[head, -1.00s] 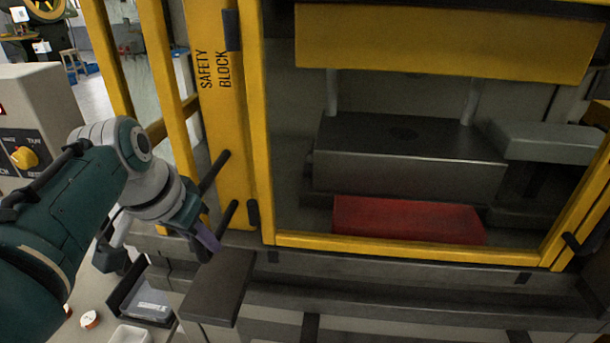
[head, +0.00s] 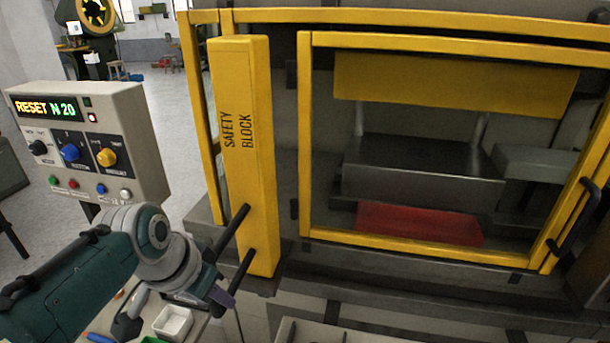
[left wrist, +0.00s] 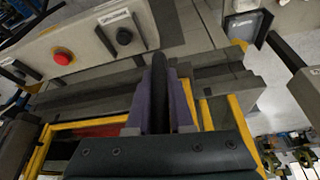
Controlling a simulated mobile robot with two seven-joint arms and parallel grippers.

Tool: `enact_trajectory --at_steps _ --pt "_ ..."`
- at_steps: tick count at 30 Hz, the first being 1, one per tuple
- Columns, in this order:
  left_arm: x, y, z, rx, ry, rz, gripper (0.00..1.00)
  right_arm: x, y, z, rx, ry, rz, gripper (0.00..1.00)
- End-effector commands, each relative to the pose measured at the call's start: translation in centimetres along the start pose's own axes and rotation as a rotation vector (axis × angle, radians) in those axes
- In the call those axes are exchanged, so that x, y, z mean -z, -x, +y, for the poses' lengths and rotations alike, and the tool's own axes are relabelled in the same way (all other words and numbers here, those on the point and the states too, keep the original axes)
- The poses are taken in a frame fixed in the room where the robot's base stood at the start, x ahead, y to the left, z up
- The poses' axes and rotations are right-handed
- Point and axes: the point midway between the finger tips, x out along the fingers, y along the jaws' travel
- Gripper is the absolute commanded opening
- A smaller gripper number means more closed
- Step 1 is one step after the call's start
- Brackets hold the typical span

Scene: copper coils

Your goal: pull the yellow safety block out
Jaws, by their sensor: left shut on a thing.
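The yellow safety block (head: 240,150) is a tall upright post lettered "SAFETY BLOCK", at the left of the press's guard window in the head view. Two black handle bars (head: 235,225) stick out from its lower part. My left gripper (head: 226,292) is at the lower bar, beside the block's foot. In the left wrist view its purple fingers (left wrist: 161,105) are shut on a black bar (left wrist: 158,75). The block's foot shows in front of the dark press bed. Whether it touches the bed I cannot tell. My right gripper is in neither view.
A control box (head: 95,135) with a lit display stands at left, close behind my left arm. The yellow-framed guard window (head: 440,245) is right of the block, with a red block (head: 420,223) behind it. A white bin (head: 173,322) sits below my gripper.

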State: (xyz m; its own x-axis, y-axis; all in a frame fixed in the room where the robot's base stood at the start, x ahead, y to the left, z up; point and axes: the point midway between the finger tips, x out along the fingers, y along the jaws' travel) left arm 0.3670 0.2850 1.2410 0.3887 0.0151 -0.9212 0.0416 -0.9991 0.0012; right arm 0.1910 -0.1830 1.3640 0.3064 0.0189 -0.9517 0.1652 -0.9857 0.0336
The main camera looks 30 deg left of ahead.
Motion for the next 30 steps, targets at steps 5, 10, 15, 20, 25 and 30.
enact_trajectory --at_steps 5,10,15,20,25,30 --pt "-0.4 0.0 0.2 -0.005 -0.002 -0.013 0.00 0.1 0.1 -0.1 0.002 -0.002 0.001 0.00" --pt "-0.4 0.0 0.2 -0.005 -0.002 -0.012 0.33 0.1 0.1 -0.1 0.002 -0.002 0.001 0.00" --pt "-0.3 0.0 0.1 -0.003 -0.002 -0.009 0.49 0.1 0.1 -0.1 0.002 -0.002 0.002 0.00" --pt "-0.2 0.0 0.1 -0.003 -0.001 -0.007 0.49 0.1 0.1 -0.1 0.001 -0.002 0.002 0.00" --pt "-0.2 0.5 0.1 -0.002 -0.001 -0.006 0.49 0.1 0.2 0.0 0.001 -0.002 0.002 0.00" --pt "-0.1 2.6 0.1 -0.001 -0.001 -0.005 0.49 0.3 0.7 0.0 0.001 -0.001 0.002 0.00"
